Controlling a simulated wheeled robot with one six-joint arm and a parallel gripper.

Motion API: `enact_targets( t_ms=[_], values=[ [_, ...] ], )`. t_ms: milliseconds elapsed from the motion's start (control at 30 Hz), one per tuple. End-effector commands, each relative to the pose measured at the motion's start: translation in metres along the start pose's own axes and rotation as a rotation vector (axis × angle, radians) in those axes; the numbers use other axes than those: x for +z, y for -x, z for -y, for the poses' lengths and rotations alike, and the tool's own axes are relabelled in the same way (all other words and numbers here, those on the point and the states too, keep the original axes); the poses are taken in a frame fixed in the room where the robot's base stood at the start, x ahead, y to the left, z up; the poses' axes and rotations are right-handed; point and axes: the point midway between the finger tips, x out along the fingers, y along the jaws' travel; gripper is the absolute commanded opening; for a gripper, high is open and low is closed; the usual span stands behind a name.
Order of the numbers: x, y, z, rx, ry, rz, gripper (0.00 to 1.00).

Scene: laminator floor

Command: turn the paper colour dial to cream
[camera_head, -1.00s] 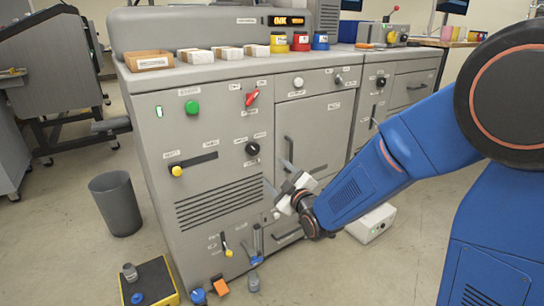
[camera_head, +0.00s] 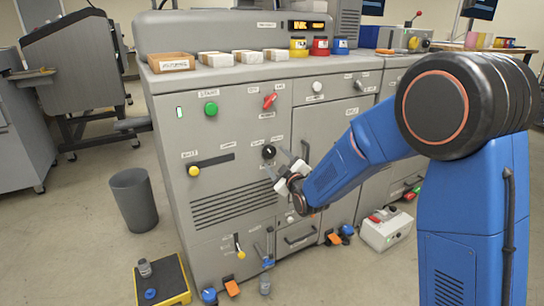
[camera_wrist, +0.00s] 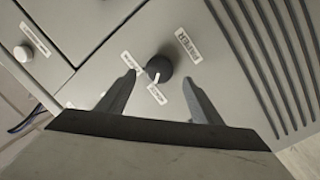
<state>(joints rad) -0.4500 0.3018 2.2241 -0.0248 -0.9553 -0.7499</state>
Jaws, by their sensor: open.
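The dial is a round black knob (camera_head: 268,151) on the grey machine's front, with small white labels around it. In the wrist view the knob (camera_wrist: 158,66) shows a white pointer mark towards the bottom of the picture, near the lower label (camera_wrist: 157,94). Two other labels sit at its left and upper right; I cannot read them surely. My gripper (camera_head: 284,164) is open, just to the lower right of the knob in the head view. In the wrist view my fingertips (camera_wrist: 158,78) stand either side of the knob's lower part; I cannot tell if they touch it.
A red switch (camera_head: 270,100) and a green button (camera_head: 211,109) are above the dial. A yellow-knobbed slider (camera_head: 194,171) is to its left, vent slots (camera_head: 235,203) below. A bin (camera_head: 134,200) and a yellow-edged platform (camera_head: 163,281) stand on the floor.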

Motion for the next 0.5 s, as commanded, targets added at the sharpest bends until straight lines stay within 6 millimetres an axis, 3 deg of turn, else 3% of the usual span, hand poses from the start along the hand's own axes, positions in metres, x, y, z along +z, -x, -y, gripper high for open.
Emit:
enact_targets(
  t_ms=[200, 500],
  values=[
    [0.000, -0.031, 0.000, 0.000, 0.000, 0.000, 0.60],
    [0.000, -0.045, 0.000, 0.000, 0.000, 0.000, 0.60]
  ],
)
